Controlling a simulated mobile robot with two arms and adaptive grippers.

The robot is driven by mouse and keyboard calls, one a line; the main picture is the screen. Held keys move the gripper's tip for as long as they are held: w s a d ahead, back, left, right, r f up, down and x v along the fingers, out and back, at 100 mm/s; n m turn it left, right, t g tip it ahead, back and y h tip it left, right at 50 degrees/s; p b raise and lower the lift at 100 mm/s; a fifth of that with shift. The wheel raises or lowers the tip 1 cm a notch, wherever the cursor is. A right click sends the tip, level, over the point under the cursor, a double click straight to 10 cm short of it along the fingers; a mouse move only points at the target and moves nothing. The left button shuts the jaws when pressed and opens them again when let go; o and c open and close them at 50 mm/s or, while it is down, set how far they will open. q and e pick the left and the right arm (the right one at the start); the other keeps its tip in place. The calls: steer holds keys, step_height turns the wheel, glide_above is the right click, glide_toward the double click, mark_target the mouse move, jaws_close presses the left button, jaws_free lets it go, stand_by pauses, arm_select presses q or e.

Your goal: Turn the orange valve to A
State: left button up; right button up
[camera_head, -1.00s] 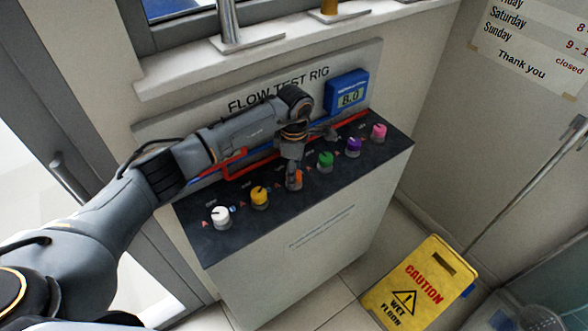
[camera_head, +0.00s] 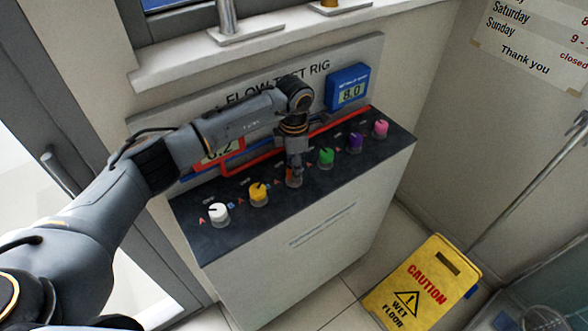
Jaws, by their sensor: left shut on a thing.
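The orange valve (camera_head: 291,181) is a small knob in the row on the dark top of the flow test rig (camera_head: 235,232), between the yellow and green knobs. My left gripper (camera_head: 294,172) comes down on it from above and is shut on it, hiding most of the knob. Which way its pointer faces is hidden. Small red A and blue B marks stand beside the knobs. My right gripper is not in view.
On the same panel are a white knob (camera_head: 218,213), a yellow knob (camera_head: 258,194), a green knob (camera_head: 326,158), a purple knob (camera_head: 355,142) and a pink knob (camera_head: 381,128). A blue display (camera_head: 347,89) reads 8.0. A yellow wet-floor sign (camera_head: 421,283) stands at the right.

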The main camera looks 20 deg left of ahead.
arm_select(q)
steer(key=n+b, duration=0.2)
steer(key=n, duration=0.2)
steer(key=shift+f, duration=0.2)
steer(key=shift+n+b, duration=0.5)
steer(key=shift+n, duration=1.1)
steer(key=shift+r, duration=0.1)
steer(key=o, duration=1.2)
steer(key=shift+c, duration=0.2)
steer(key=shift+r, duration=0.1)
step_height(320, 180, up, 12)
